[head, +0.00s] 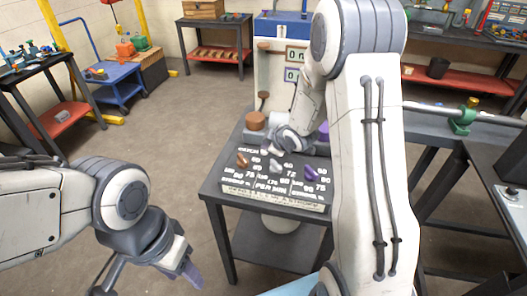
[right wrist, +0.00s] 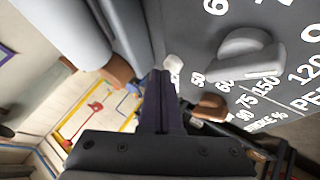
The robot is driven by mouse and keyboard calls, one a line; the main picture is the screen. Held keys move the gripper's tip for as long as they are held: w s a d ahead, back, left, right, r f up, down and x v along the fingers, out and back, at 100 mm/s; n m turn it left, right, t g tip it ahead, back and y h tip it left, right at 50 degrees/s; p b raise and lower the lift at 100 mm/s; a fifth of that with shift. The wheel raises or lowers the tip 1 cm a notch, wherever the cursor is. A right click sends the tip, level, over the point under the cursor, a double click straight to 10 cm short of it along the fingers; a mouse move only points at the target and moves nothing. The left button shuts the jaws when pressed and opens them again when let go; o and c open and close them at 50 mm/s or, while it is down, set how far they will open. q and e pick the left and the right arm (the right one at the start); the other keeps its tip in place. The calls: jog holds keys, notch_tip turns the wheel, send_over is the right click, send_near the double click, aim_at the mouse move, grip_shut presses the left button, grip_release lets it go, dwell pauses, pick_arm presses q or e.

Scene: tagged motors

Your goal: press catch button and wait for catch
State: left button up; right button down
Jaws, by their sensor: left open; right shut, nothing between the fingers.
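A control panel (head: 276,200) with printed numbers lies on a dark table. It carries a brown knob (head: 242,160), a light grey knob (head: 276,166) and a purple knob (head: 310,173). My right gripper (right wrist: 161,76) is shut and empty, low over the panel's back part. Its fingertips are close to a small white piece (right wrist: 173,65), maybe the catch button; I cannot tell if they touch. The grey knob (right wrist: 250,50) and brown knob (right wrist: 209,108) show beside them. My left gripper (head: 184,270) is open and empty, left of the table and apart from the panel.
A brown round cap (head: 256,121) stands behind the panel, near my right wrist. A pale cabinet with number displays (head: 297,56) rises behind. My right arm hides the table's right part. The floor on the left is clear, with a blue cart (head: 120,82) farther back.

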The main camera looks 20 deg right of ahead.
jog(key=shift+f+b, duration=0.3)
dwell(0.5)
jog(key=shift+r+p, duration=0.7)
jog(key=shift+r, duration=0.1)
notch_tip(320, 180, up, 6)
jog(key=p, duration=0.5)
dwell(0.5)
